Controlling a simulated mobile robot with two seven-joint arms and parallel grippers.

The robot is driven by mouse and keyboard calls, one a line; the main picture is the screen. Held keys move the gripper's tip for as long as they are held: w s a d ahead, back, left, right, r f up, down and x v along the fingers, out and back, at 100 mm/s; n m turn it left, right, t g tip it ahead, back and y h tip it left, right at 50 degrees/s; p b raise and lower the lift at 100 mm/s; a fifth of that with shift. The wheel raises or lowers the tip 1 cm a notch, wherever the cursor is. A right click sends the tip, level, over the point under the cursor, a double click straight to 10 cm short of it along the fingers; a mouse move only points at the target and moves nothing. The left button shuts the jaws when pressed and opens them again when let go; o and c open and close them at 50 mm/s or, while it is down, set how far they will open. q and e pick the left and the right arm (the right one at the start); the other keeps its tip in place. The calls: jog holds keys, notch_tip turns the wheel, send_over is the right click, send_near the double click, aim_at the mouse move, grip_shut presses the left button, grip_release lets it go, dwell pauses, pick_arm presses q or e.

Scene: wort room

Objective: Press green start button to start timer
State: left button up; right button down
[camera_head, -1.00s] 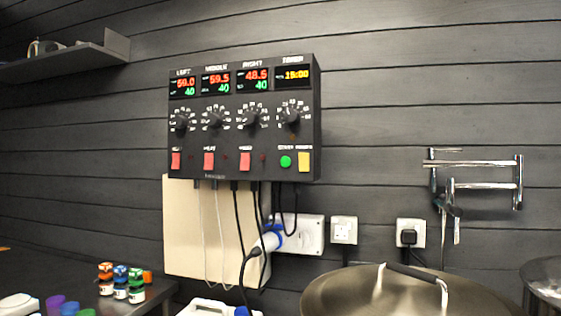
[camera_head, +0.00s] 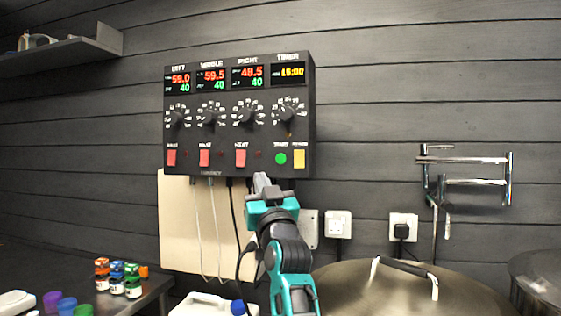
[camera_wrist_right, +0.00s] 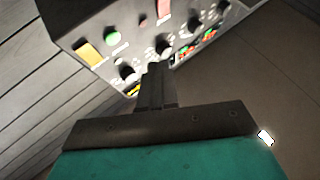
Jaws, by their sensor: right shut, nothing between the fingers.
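The black control panel (camera_head: 238,132) hangs on the wall with several displays, knobs and red switches. Its timer display (camera_head: 289,73) reads 15:00 in yellow. The round green start button (camera_head: 281,158) sits at the lower right of the panel, beside a yellow switch (camera_head: 299,159). My right gripper (camera_head: 262,181) is shut and empty, just under the panel's lower edge, left of and below the green button. In the right wrist view the shut fingers (camera_wrist_right: 154,72) point toward the panel, and the green button (camera_wrist_right: 113,38) shows to their upper left, apart from them. My left gripper is not in view.
A large pot lid (camera_head: 345,285) with a handle is at the lower right. Wall sockets (camera_head: 338,224) and a metal folding tap (camera_head: 465,165) are to the right. Small bottles (camera_head: 117,277) stand on the counter at left. Cables hang below the panel.

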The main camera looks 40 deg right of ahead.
aim_at(280, 162)
jog(key=shift+m+h, duration=0.5)
jog(key=shift+h, duration=0.2)
jog(key=r, duration=0.3)
jog(key=s+d+r, duration=0.1)
jog(key=shift+r, duration=0.2)
jog(key=shift+w, duration=0.15)
jog(key=shift+w+d, duration=1.4)
jog(key=shift+d, duration=0.25)
jog(key=shift+w+d, duration=1.4)
jog(key=shift+d, duration=0.25)
jog(key=shift+t, duration=0.3)
jog(key=shift+w+d, duration=0.25)
jog(key=shift+d, duration=0.1)
